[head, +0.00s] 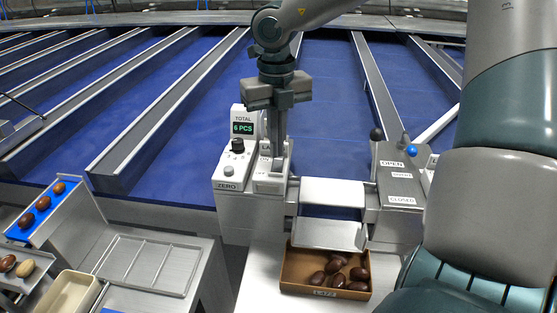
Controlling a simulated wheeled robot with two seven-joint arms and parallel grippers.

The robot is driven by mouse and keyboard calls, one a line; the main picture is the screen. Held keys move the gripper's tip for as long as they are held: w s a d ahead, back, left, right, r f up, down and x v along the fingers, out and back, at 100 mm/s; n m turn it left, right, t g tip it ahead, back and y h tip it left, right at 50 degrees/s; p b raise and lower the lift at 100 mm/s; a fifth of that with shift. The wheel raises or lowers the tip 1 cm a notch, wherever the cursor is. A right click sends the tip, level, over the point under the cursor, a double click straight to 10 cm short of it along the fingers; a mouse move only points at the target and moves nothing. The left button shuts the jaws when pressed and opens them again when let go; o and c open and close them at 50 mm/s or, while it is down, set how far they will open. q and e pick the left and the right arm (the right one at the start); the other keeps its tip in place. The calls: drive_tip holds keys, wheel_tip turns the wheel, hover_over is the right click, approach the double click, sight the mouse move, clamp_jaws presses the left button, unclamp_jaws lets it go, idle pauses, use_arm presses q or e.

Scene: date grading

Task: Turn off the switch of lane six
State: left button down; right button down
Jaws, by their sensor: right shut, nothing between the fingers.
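My right gripper (277,162) points straight down, shut and empty, with its fingertips at the small panel (268,186) on the grey lane unit. The fingers cover part of this panel, so the switch and its position are hidden; I cannot tell if they touch it. No lane number is readable. My left gripper is not in view.
A lever box (402,186) with OPEN and CLOSED labels, a black ball and a blue ball stands right. A cardboard box (285,270) of several dates sits below the chute (328,235). A sorting stand (150,265) is left; blue lanes with metal dividers (160,110) lie behind.

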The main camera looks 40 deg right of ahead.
sight(277, 168)
drive_tip(key=shift+r+p, duration=0.5)
drive_tip(key=shift+r, duration=1.35)
drive_tip(key=shift+f, duration=0.1)
